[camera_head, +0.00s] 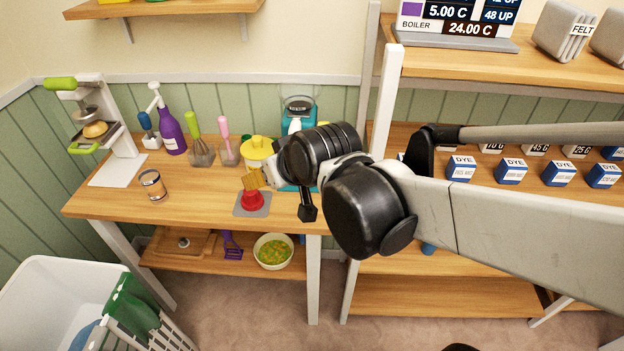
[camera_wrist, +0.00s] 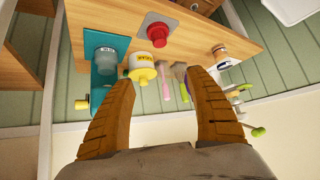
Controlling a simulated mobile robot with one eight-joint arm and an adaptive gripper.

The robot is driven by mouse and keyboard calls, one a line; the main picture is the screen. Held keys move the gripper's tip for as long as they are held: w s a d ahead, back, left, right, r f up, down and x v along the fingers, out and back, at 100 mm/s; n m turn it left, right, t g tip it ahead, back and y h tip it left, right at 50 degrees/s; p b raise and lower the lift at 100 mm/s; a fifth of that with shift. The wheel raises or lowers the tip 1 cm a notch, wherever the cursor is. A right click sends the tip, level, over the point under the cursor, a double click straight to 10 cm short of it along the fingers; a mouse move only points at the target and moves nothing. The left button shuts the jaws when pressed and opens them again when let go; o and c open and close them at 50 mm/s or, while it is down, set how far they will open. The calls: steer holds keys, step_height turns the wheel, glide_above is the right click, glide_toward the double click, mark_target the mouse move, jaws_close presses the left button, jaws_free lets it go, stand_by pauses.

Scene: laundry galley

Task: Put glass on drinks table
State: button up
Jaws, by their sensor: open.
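The glass (camera_head: 153,185) is a small clear tumbler with a dark band. It stands upright near the left front of a wooden table (camera_head: 195,205) in the head view. No label tells me which surface is the drinks table. My gripper (camera_head: 253,179) is over the right part of this table, to the right of the glass and well apart from it. Its two orange-brown fingers are spread and empty, as the wrist view (camera_wrist: 160,78) shows.
A red object on a grey pad (camera_head: 239,210) lies below my gripper. A yellow canister (camera_head: 258,148), whisk, pink utensil, purple bottle (camera_head: 172,133) and press (camera_head: 112,130) line the back. A bowl (camera_head: 273,252) sits below. A laundry basket (camera_head: 60,300) stands front left.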

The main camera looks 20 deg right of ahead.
steer(key=s+d+m+g+h, duration=0.1)
steer(key=s+d, duration=0.3)
steer(key=s, duration=0.2)
steer(key=s+d+f+m+g+h, duration=0.1)
steer(key=s+d, duration=0.3)
steer(key=s, duration=0.3)
steer(key=shift+s+f, duration=0.2)
stand_by(0.3)
